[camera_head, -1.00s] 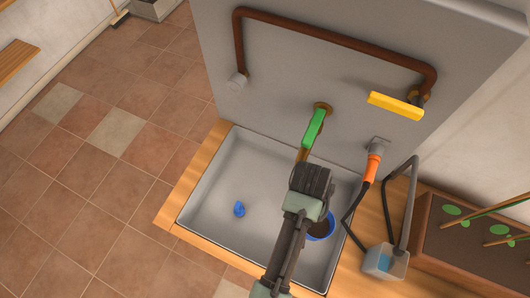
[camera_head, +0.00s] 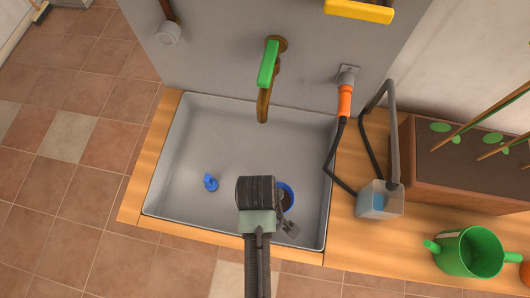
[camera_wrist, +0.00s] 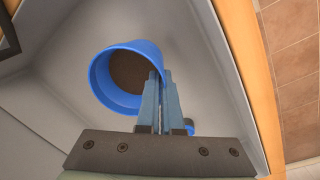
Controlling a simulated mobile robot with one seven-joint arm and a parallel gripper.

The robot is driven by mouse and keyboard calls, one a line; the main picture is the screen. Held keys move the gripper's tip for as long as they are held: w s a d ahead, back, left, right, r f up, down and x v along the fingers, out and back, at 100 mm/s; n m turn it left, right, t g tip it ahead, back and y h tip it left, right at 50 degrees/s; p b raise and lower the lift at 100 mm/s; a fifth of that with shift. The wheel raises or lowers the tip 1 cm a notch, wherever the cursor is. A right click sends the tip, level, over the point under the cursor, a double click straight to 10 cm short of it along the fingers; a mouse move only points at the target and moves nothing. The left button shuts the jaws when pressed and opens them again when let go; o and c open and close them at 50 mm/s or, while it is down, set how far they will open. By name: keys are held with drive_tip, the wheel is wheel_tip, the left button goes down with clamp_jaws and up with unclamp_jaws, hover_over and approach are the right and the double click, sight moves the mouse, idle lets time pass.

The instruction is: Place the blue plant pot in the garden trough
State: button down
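The blue plant pot (camera_head: 292,194), with dark soil inside, is in the grey sink, partly hidden behind my arm in the head view. In the wrist view the pot (camera_wrist: 102,88) is seen from above at a slant. My gripper (camera_wrist: 161,74) has its fingers close together at the pot's rim, one on the inner side and one on the outer side, so it appears shut on the pot wall. Whether the pot touches the sink floor I cannot tell. The garden trough (camera_head: 452,196) is a brown box of soil with sticks and green leaves, on the counter at the right.
The sink (camera_head: 180,140) has a green-handled tap (camera_head: 268,68) above it and a small blue object (camera_head: 210,182) on its floor. A grey pump-like device (camera_head: 379,201) with hoses stands between sink and trough. A green watering can (camera_head: 468,252) stands in front of the trough.

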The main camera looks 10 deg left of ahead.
drive_tip(key=shift+f, duration=1.9)
drive_tip(key=shift+f, duration=0.15)
drive_tip(key=c, duration=1.1)
unclamp_jaws()
drive_tip(key=r, duration=0.8)
drive_tip(key=s+r, duration=0.1)
drive_tip(key=r, duration=0.3)
drive_tip(key=shift+a+r+p, duration=0.15)
drive_tip(key=shift+a+p, duration=0.2)
drive_tip(key=shift+p, duration=0.05)
